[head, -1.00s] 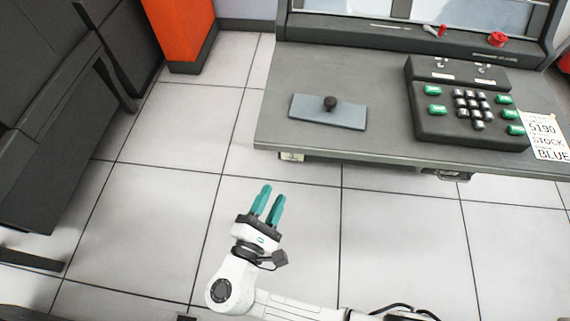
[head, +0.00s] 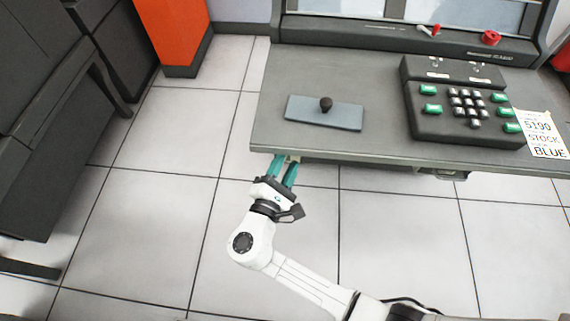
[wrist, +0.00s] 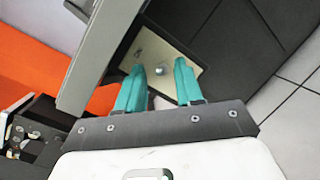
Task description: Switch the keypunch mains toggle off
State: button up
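The keypunch (head: 390,110) is a grey desk with a black keypad unit on top. In the wrist view a cream plate (wrist: 185,62) under the desk's edge carries a small round silver part (wrist: 158,71), which looks like the mains toggle. Its on or off position is too small to tell. My gripper (head: 285,161) has its teal fingers at the desk's front left edge. In the wrist view the fingers are apart, with the silver part seen between their tips and nothing held. I cannot tell whether they touch it.
A blue-grey plate with a black knob (head: 325,104) lies on the desktop. The keypad (head: 466,107) and a paper card (head: 540,133) are to the right. Dark cabinets (head: 50,120) stand at left, an orange block (head: 175,30) behind. Tiled floor between is clear.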

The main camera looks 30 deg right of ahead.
grip_shut()
jog(key=shift+f+b, duration=0.2)
jog(key=shift+b, duration=0.1)
jog(key=f+m+t+h+b, duration=0.1)
jog(key=h+b, duration=0.1)
jog(key=b, duration=0.4)
jog(key=f+m+t+h+b, duration=0.1)
jog(key=h+b, duration=0.2)
jog(key=b, duration=0.3)
jog(key=f+m+t+h+b, duration=0.1)
jog(key=h+b, duration=0.1)
jog(key=b, duration=0.3)
jog(key=shift+w+d+f+m+h+b, duration=0.2)
jog(key=shift+f+m+h+b, duration=0.1)
jog(key=shift+h+b, duration=0.1)
jog(key=shift+r+h, duration=0.15)
jog(key=shift+h, duration=0.15)
grip_release()
